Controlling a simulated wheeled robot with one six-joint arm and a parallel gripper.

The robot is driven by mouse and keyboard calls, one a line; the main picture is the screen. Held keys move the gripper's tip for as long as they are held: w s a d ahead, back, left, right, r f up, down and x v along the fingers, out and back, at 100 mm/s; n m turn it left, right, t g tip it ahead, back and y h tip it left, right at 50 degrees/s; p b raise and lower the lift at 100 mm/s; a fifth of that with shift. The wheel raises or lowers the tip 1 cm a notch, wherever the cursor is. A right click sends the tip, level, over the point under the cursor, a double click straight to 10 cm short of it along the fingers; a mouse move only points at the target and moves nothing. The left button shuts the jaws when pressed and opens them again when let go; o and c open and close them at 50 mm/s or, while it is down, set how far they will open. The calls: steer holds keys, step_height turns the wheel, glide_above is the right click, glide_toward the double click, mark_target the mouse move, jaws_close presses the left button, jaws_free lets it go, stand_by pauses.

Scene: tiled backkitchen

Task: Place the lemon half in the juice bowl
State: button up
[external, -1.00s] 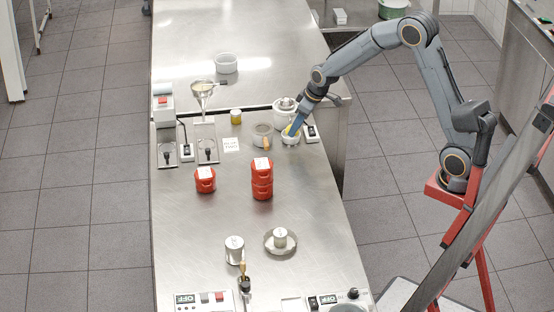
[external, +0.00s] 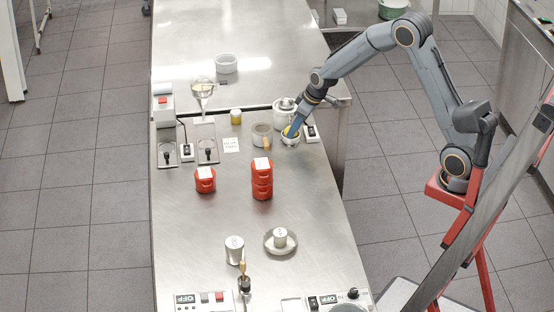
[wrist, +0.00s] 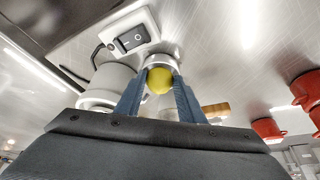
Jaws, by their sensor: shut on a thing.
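The yellow lemon half (wrist: 160,80) is between the blue fingertips of my gripper (wrist: 160,88) in the wrist view. The fingers are shut on it. In the external view my gripper (external: 291,131) points down over a small pale bowl (external: 290,140), with a bit of yellow at its tips. The bowl (wrist: 160,61) also shows right behind the lemon half in the wrist view. I cannot tell whether the lemon half touches the bowl, and the bowl's inside is mostly hidden. No readable label shows whether this is the juice bowl.
A lidded white pot (external: 284,113), a grey bowl (external: 261,130) with a wooden-handled tool, and a switch box (external: 311,135) crowd around the small bowl. Red stacked containers (external: 262,180) stand nearer the front.

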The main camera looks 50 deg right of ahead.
steer(key=o, duration=1.1)
steer(key=shift+s+f, duration=0.35)
steer(key=shift+f, duration=0.3)
steer(key=shift+r+p, duration=0.55)
steer(key=w+b+v, duration=0.1)
steer(key=b+v, duration=0.1)
steer(key=v, duration=1)
steer(key=s+f+m+g, duration=0.1)
steer(key=s+f, duration=0.3)
steer(key=s, duration=0.4)
steer(key=s+f+g, duration=0.1)
steer(key=s+f, duration=0.3)
steer(key=s, duration=0.5)
steer(key=s+f+m+g+h, duration=0.1)
steer(key=s+f, duration=0.3)
steer(key=s, duration=0.5)
steer(key=shift+a+f+m+g, duration=0.3)
steer(key=shift+a+f, duration=0.05)
